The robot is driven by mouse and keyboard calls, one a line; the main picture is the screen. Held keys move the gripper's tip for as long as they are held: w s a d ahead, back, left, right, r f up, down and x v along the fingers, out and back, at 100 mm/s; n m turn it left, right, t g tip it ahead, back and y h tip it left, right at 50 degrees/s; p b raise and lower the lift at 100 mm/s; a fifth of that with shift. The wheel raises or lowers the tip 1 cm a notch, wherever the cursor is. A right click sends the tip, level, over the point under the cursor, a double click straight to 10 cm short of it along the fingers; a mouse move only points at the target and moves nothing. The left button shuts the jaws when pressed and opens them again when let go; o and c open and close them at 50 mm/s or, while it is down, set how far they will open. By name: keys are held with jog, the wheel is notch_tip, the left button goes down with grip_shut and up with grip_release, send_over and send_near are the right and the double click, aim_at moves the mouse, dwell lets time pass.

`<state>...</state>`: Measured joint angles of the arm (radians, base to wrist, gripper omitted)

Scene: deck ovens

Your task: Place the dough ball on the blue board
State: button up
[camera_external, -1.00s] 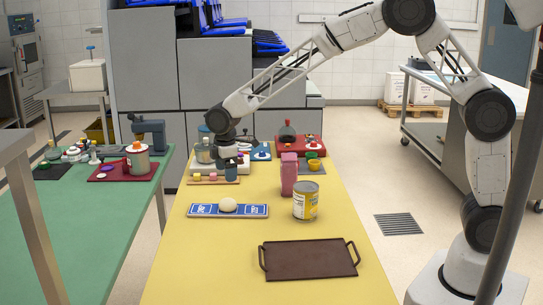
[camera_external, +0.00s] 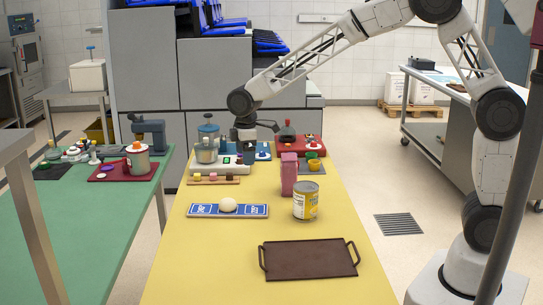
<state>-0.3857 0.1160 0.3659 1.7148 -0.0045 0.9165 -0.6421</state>
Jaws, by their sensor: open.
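The white dough ball (camera_external: 228,205) rests on the blue board (camera_external: 200,211), near its middle. The board is a flat blue strip with white markings, lying on the yellow table. My gripper (camera_external: 249,158) is away from the ball, beyond it and slightly to the right, above the far part of the table among the small items. It is open and nothing shows between its fingers, though they are small and partly lost against the items behind.
A yellow can (camera_external: 305,201) and a pink carton (camera_external: 289,174) stand right of the board. A brown tray (camera_external: 309,260) lies at the front. A wooden strip with small colored pieces (camera_external: 213,180) and a grey pot (camera_external: 206,151) are behind the board. The front left of the table is clear.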

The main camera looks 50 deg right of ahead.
jog(key=s+d+r+m+t, duration=0.1)
jog(key=s+d+r+m, duration=0.2)
jog(key=s+d+r, duration=0.45)
jog(key=s+d+r+m, duration=0.3)
jog(key=s+d+r, duration=0.2)
jog(key=s+d, duration=0.6)
jog(key=s+d+f+m, duration=0.1)
jog(key=s+d+m, duration=0.2)
jog(key=s, duration=0.9)
jog(key=s+d+f+m+t, duration=0.1)
jog(key=s+d+m, duration=0.2)
jog(key=s+d, duration=0.5)
jog(key=s, duration=0.4)
